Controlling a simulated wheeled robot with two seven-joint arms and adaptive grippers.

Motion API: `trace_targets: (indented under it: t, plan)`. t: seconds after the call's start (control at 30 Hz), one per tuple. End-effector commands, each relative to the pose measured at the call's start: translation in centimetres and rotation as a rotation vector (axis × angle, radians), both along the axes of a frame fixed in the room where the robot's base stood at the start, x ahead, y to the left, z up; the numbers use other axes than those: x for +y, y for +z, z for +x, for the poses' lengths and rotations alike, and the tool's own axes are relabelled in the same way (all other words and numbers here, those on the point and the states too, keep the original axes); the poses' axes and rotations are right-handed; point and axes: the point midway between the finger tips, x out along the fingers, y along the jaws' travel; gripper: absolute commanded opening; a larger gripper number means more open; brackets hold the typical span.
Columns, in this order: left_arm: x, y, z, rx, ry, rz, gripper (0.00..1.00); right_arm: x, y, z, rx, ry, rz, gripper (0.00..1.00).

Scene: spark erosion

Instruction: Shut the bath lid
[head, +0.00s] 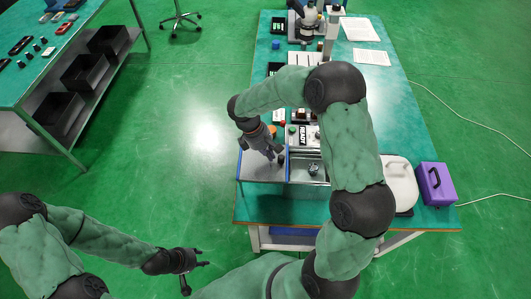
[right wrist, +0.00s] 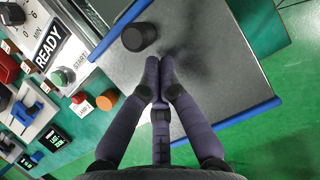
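The bath lid (right wrist: 205,60) is a grey panel with blue edges and a black round knob (right wrist: 140,37). In the head view the lid (head: 252,172) lies to the left of the open bath (head: 318,176), which has a small metal part inside. My right gripper (right wrist: 160,82) has its fingertips together with nothing between them. It is over the lid, beside the knob; I cannot tell whether it touches the panel. It also shows in the head view (head: 275,156). My left gripper (head: 203,258) is away from the table at the lower left, its fingers apart and empty.
A READY panel (head: 303,135) with buttons stands behind the bath. A white container (head: 401,178) and a purple case (head: 436,187) stand on the right of the green table (head: 399,85). Another bench with black bins (head: 82,72) is at upper left; the floor between is clear.

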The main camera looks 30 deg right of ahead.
Motion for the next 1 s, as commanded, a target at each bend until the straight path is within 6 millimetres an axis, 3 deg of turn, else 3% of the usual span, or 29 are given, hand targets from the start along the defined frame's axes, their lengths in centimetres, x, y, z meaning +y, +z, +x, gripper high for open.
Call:
trace_targets:
  t: [0.27, 0.43, 1.0]
  plan:
    - [0.0, 0.0, 0.0, 0.000, 0.000, 0.000, 0.40, -0.1, 0.0, -0.1, 0.000, -0.001, 0.000, 0.00]
    - [0.0, 0.2, 0.0, 0.000, 0.000, 0.000, 0.40, -1.6, 0.1, -1.0, 0.001, -0.004, 0.000, 0.00]
    - [0.0, 1.1, 0.0, 0.000, 0.000, 0.000, 0.40, -12.7, 0.1, -7.8, 0.001, -0.005, -0.002, 0.00]
